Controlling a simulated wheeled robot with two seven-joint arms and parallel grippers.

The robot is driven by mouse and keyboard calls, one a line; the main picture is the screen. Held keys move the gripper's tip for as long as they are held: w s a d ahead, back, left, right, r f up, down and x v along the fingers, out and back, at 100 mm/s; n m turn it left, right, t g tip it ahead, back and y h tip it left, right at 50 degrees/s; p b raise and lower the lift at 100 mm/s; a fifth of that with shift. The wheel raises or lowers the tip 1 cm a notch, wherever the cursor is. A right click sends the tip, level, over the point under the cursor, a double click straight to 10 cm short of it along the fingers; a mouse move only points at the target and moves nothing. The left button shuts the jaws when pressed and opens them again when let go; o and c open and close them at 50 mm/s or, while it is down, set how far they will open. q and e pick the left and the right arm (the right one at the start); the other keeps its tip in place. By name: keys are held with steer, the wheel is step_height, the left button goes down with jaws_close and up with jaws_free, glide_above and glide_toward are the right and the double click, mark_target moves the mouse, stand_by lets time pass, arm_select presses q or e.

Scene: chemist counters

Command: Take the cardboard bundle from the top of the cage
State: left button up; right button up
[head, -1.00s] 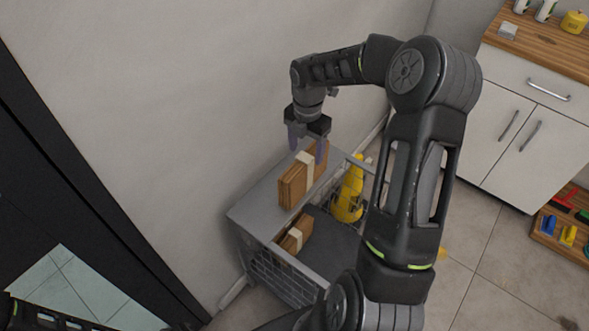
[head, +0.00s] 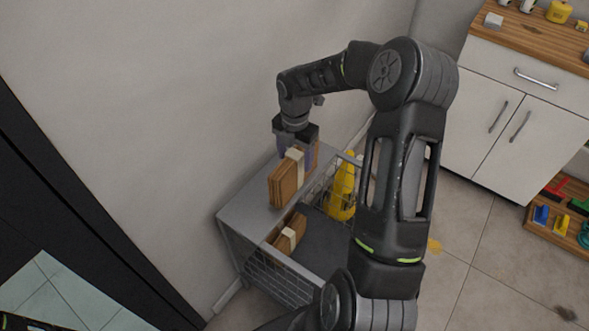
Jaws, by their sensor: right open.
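The cardboard bundle (head: 283,183), brown with a pale band around it, stands upright on the grey top shelf of the cage (head: 243,207). My right gripper (head: 296,156) is right over its far part, fingers pointing down. One purple finger shows at each side of the bundle; the jaws are open, and I cannot tell whether they touch it. A second banded cardboard bundle (head: 290,236) lies lower inside the cage. My left gripper is not in view.
A yellow bottle-shaped object (head: 342,188) stands at the cage's right side. The wall (head: 190,90) is close behind the cage. A white cabinet (head: 487,120) with a wooden top is at the right, beside a low board (head: 560,222) with coloured items.

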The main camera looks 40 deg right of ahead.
steer(key=shift+f, duration=2.6)
jaws_close()
